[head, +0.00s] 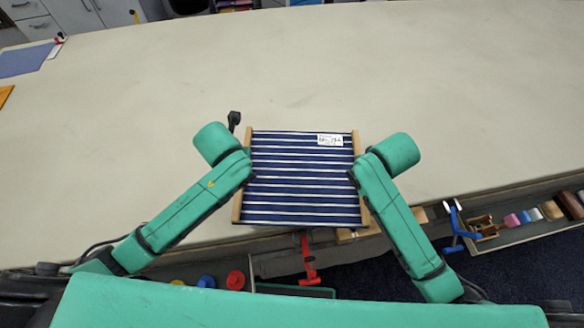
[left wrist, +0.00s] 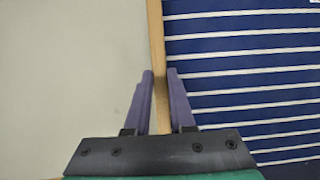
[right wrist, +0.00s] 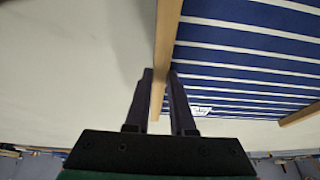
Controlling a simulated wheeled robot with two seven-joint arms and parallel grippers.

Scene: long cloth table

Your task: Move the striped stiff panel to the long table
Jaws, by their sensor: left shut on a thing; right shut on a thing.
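The striped stiff panel (head: 300,190) is dark blue with white stripes, wooden side rails and a white label near its far right corner. In the head view it lies between my two arms, over the near edge of the long table (head: 440,90). My left gripper (left wrist: 160,75) is shut on the panel's left wooden rail (left wrist: 156,40). My right gripper (right wrist: 160,75) is shut on the other wooden rail (right wrist: 166,40). In the head view both gripper tips are mostly hidden by my arms. I cannot tell whether the panel touches the table.
The table top beyond the panel is wide and clear. A blue sheet (head: 28,60) lies at the far left. Below the near edge, a drawer-like tray (head: 520,232) holds several small items, with a blue clamp-like tool (head: 458,230) beside it. A red tool (head: 307,260) shows below the panel.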

